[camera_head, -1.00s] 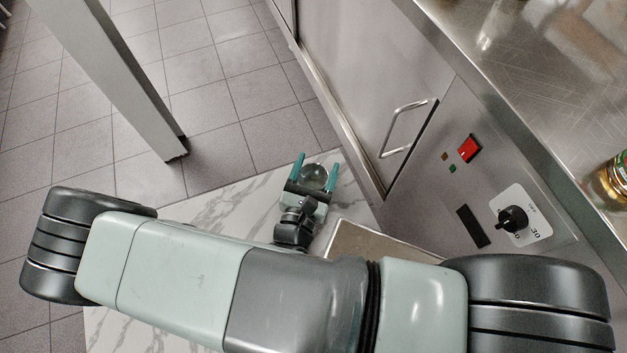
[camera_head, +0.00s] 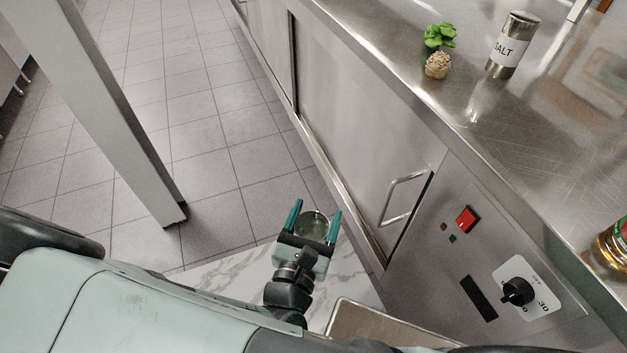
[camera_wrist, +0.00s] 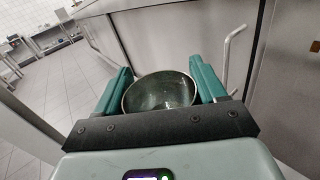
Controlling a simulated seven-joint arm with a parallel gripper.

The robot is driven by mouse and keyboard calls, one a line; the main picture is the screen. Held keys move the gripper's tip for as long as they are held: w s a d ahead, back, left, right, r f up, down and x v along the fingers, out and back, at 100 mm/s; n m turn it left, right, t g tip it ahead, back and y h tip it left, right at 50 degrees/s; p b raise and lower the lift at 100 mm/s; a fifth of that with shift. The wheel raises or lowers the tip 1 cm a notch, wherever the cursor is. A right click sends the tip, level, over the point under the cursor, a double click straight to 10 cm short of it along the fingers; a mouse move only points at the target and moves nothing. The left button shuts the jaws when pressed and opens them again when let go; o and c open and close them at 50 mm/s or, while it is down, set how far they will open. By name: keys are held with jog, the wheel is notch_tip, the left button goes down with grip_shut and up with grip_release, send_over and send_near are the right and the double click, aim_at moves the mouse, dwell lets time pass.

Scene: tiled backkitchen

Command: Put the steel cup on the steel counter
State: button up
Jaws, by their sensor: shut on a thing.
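The steel cup (camera_head: 312,226) is between the teal fingers of my gripper (camera_head: 315,222), which is shut on it. In the wrist view the cup (camera_wrist: 160,92) shows its round open rim and speckled, greenish-grey inside, with a finger on each side. The gripper and cup are in front of the cabinet door, lower than the counter top. The steel counter (camera_head: 470,100) runs along the right side of the head view, above the cabinet. The underside of the cup is hidden.
On the counter stand a small potted plant (camera_head: 438,62), a salt shaker (camera_head: 508,46) and a jar (camera_head: 612,246) at the right edge. Bare steel lies between them. A door handle (camera_head: 405,200) juts out beside my gripper. A slanted grey post (camera_head: 110,120) stands at left.

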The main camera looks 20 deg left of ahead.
jog(key=shift+w+r, duration=0.2)
jog(key=shift+r, duration=0.3)
jog(key=w+d+r+m+g+h, duration=0.3)
jog(key=w+d+r+m+h, duration=0.3)
jog(key=d+r, duration=0.45)
jog(key=w+d+r+m+g+h, duration=0.2)
jog(key=w+d+r+m+h, duration=0.35)
jog(key=d+r+h, duration=0.45)
jog(key=w+d+r, duration=0.1)
jog(key=w+d, duration=0.1)
jog(key=w, duration=0.1)
jog(key=w+d+r+g, duration=0.1)
jog(key=w+d, duration=0.2)
jog(key=w+d+r+g, duration=0.1)
jog(key=w+d, duration=0.2)
jog(key=shift+r+m, duration=0.25)
jog(key=shift+r, duration=0.15)
jog(key=w+d+r+n+t+y, duration=0.25)
jog(key=w+d, duration=0.35)
jog(key=w, duration=0.3)
jog(key=w+d+r+n+t+y, duration=0.1)
jog(key=w+d+r, duration=0.3)
jog(key=w+d, duration=0.35)
jog(key=f, duration=0.6)
jog(key=a+f, duration=0.1)
jog(key=f, duration=0.3)
jog(key=shift+w, duration=0.2)
jog(key=shift+f, duration=0.15)
